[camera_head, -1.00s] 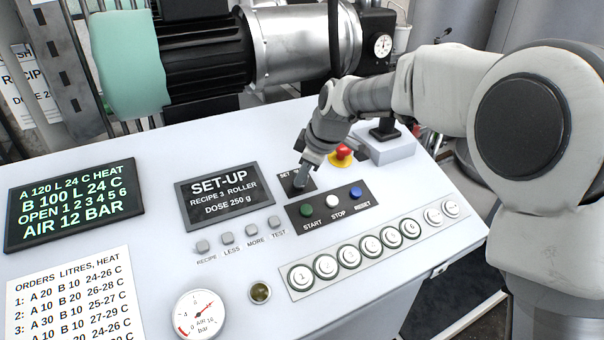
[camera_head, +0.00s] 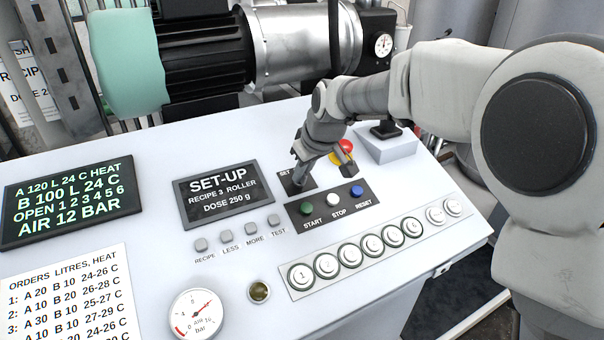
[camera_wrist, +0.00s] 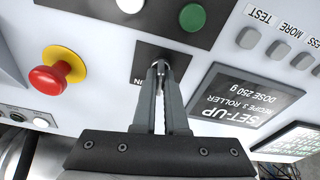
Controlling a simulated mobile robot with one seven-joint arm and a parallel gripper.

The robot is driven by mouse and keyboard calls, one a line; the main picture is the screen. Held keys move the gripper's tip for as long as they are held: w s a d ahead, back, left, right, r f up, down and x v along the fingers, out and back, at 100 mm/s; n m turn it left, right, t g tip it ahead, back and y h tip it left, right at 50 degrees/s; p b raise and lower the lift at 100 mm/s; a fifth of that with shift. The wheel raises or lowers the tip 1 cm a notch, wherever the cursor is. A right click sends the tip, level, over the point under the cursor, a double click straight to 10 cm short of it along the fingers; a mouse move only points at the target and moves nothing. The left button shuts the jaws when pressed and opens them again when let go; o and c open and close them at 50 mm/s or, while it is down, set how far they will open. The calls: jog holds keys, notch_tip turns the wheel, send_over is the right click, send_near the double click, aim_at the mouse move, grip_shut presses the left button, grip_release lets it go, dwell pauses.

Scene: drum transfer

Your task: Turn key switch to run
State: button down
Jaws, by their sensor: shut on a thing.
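The key switch sits on a small dark plate (camera_head: 284,180) with a "SET" label, right of the display that reads "SET-UP" (camera_head: 222,195). My gripper (camera_head: 300,182) reaches down to this plate. In the wrist view my gripper (camera_wrist: 160,72) is shut on the small metallic key (camera_wrist: 160,66), with the fingertips at the plate (camera_wrist: 143,66). The key is mostly hidden by the fingers, so its exact angle is hard to tell. Part of a label ending in "N" shows beside the fingers in the wrist view.
A red emergency button (camera_head: 346,146) on yellow stands close behind my gripper. The green START (camera_head: 306,208), white STOP (camera_head: 333,199) and blue RESET (camera_head: 357,191) buttons lie just in front. A grey box with a black top (camera_head: 385,143) stands at the right.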

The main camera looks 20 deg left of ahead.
jog(key=m, duration=0.5)
jog(key=shift+m+t+h, duration=0.3)
jog(key=m, duration=0.5)
jog(key=shift+m+h, duration=0.3)
jog(key=shift+h, duration=0.1)
jog(key=c, duration=1)
grip_release()
jog(key=shift+o, duration=0.2)
jog(key=shift+r, duration=0.15)
jog(key=v, duration=1.7)
jog(key=shift+s, duration=0.3)
